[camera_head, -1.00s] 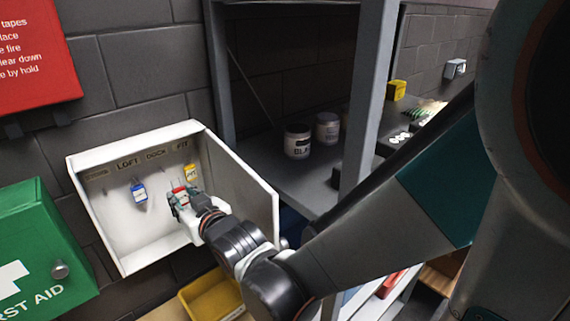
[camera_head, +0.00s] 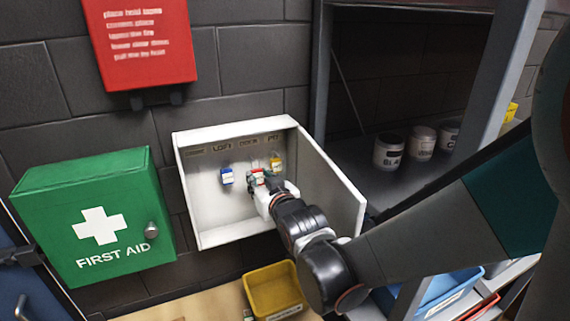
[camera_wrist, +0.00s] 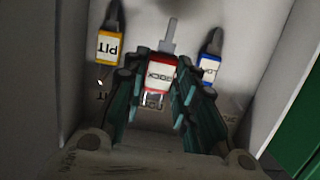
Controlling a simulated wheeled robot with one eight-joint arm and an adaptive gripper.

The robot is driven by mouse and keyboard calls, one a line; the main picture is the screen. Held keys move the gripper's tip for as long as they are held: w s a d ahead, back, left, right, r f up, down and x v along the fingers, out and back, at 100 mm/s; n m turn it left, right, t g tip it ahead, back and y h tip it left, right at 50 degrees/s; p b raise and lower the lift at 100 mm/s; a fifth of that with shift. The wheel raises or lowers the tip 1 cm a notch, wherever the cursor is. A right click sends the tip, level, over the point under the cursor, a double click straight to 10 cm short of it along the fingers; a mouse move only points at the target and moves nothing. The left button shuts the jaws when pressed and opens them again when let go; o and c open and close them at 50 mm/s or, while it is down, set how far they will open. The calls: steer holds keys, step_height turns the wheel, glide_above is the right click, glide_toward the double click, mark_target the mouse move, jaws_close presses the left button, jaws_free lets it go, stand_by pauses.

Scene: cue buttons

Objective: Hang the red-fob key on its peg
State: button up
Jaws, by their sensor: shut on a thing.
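The red-fob key (camera_head: 257,177) is inside the open white key cabinet (camera_head: 227,238), below the DOCK label (camera_head: 248,142). In the wrist view, the red fob (camera_wrist: 160,74) reads DOCK and sits between the fingers of my gripper (camera_wrist: 161,82), its grey shank pointing up in the picture. My gripper (camera_head: 260,184) is shut on this fob. The peg under DOCK cannot be made out, so I cannot tell whether the key touches it. A blue-fob key (camera_head: 227,176) hangs left under LOFT, and a yellow-fob key (camera_head: 276,163) hangs right under PIT.
The cabinet door (camera_head: 333,187) stands open to the right, close beside my arm. A yellow bin (camera_head: 272,290) is below. Shelves with jars (camera_head: 389,151) are right.

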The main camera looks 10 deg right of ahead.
steer(key=shift+r+x, duration=0.25)
steer(key=shift+x, duration=0.9)
steer(key=shift+b+x, duration=0.45)
steer(key=shift+x, duration=0.35)
steer(key=shift+f, duration=0.1)
steer(key=o, duration=1)
steer(key=shift+o, duration=0.2)
